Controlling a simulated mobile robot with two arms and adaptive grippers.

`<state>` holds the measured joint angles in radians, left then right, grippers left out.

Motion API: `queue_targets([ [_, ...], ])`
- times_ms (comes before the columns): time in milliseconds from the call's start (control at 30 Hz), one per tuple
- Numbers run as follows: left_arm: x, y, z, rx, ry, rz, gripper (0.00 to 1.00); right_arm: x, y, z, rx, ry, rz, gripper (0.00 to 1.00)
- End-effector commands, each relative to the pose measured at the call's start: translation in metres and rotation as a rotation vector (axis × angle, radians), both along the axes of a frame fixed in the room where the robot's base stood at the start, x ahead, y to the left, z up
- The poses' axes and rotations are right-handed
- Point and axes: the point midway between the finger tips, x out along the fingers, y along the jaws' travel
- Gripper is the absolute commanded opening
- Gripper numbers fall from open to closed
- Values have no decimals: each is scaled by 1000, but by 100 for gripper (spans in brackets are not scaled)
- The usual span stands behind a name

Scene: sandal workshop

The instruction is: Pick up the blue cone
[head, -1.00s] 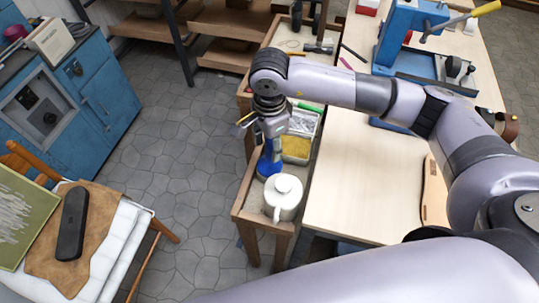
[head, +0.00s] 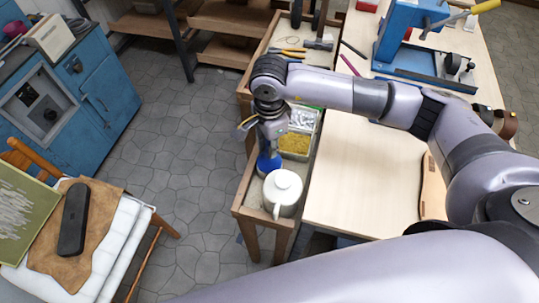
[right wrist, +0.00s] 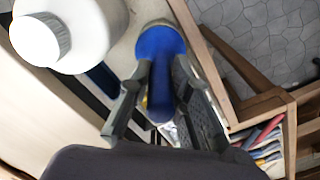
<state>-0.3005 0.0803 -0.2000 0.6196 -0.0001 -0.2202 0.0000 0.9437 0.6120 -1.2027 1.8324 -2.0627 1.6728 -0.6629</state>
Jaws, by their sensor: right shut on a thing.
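The blue cone (head: 268,164) stands on the narrow wooden side bench, just behind a white jug. In the right wrist view, the cone (right wrist: 160,48) has its wide end away from the camera and its narrow part between the fingers. My right gripper (head: 270,143) reaches down from above and is shut on the cone's upper part. In the right wrist view, its fingers (right wrist: 160,85) lie on both sides of the cone. The cone's top is hidden by the gripper in the head view. My left gripper is not in view.
The white jug (head: 283,190) stands very close in front of the cone. Behind it are a tray with yellow material (head: 295,143) and several tools. The wooden table (head: 355,190) on the right has a bare front area. Grey floor lies left of the bench.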

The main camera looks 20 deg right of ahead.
Motion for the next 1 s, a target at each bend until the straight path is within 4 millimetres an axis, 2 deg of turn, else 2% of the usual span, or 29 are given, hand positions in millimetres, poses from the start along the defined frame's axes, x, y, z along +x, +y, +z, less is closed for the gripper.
queue_targets([
  [367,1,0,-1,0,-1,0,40,0,0,2,0,-1,0,0],
  [567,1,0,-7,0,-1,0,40,1,0,20,1,-4,0,0],
  [767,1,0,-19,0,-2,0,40,2,0,64,2,-9,2,0],
  [1000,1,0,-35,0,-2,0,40,2,1,136,2,-9,1,0],
])
